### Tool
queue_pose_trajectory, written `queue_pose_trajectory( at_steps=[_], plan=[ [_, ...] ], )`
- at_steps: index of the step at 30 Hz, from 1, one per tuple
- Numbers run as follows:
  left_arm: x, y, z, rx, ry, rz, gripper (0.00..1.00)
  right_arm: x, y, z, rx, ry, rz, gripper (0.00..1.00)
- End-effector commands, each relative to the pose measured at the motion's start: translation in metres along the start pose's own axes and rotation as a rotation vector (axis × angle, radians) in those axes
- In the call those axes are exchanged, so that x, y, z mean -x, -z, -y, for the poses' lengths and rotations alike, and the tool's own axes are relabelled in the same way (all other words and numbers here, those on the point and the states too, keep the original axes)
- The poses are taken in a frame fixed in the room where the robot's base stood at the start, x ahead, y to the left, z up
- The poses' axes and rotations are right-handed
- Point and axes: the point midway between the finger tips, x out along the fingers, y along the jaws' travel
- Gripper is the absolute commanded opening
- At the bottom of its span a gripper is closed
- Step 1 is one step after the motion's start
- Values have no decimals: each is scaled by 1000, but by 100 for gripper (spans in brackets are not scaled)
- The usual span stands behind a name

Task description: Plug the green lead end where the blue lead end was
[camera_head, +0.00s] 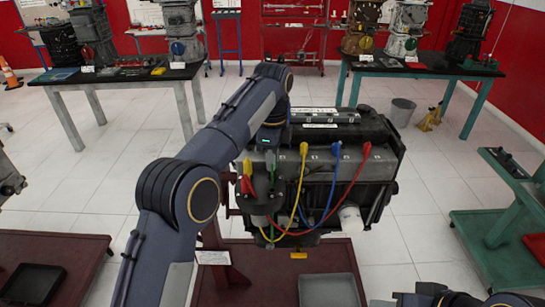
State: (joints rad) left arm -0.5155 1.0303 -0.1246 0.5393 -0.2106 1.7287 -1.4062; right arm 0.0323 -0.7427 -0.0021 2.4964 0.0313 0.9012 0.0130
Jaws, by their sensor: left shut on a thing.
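The engine (320,165) stands on a dark red stand in the middle. Along its front top edge, a yellow lead end (303,150), a blue lead end (336,149) and a red lead end (366,150) stand upright, apart from each other. Their leads loop down the engine's front to the left. My left gripper (270,165) is over the engine's front left corner, pointing down, shut on what seems to be the green lead end. The fingers and my arm largely hide that end.
A grey tray (329,290) lies on the stand's base below the engine. A green trolley (505,225) stands at right and a dark red bench (60,265) at lower left. Tables with other engines (430,66) line the back.

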Motion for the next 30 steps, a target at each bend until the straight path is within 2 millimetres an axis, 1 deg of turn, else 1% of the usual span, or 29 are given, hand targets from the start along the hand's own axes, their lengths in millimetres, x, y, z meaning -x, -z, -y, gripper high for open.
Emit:
queue_pose_trajectory(
  at_steps=[6, 15, 30],
  plan=[
    [1, 0, 0, 0, 0, 0, 0, 1, 0, 0, 0, 0, 0, 36],
    [2, 0, 0, 0, 0, 0, 0, 8, 4, 4, 0, 0, 0, 36],
    [-2, 0, 0, 0, -2, 0, 0, 8, 4, 4, 0, 0, 0, 36]
  ],
)
